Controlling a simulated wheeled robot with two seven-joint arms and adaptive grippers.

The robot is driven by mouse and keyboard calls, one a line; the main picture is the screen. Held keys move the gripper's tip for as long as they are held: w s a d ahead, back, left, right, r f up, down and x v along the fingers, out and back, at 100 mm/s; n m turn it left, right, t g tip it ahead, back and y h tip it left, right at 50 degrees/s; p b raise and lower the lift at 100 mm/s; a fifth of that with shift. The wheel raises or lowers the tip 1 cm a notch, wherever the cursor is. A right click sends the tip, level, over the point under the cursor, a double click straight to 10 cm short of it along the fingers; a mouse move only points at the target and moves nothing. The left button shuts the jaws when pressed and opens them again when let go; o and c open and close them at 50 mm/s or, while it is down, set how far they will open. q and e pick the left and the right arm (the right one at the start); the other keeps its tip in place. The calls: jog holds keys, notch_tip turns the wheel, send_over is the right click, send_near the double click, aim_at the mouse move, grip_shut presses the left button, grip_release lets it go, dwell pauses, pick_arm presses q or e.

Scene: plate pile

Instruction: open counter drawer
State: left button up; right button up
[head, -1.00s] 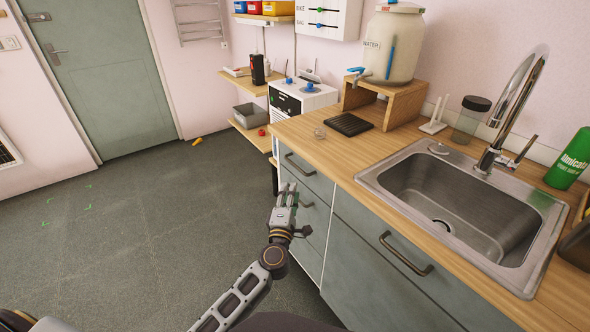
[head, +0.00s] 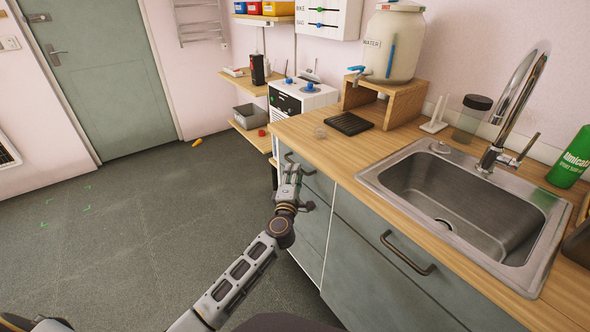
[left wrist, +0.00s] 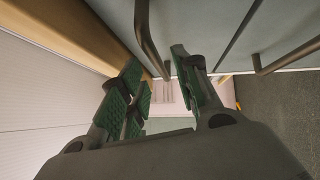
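The counter's top left drawer (head: 318,184) is grey-green and shut, under the wooden worktop. Its dark bar handle (head: 303,169) shows partly behind my left gripper (head: 289,168). In the left wrist view this handle (left wrist: 149,40) passes between the green-padded fingers of my left gripper (left wrist: 158,88). The fingers stand apart, and I see no clear grip on the bar. A second drawer handle (left wrist: 288,60) lies to the right in that view, on the drawer below. My right gripper is not in view.
A steel sink (head: 455,205) is set in the worktop (head: 335,150). A wider front with its own handle (head: 407,254) is right of the drawers. A water jar (head: 392,45) stands on a wooden stand. The floor to the left is mostly clear.

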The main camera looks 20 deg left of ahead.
pick_arm(q)
jog(key=shift+w+a+r+b, duration=0.1)
jog(key=shift+w+r+b, duration=0.05)
jog(key=shift+w, duration=0.65)
jog(key=shift+w+a+r+b, duration=0.1)
jog(key=shift+w+b, duration=0.05)
jog(key=shift+w, duration=0.65)
grip_shut()
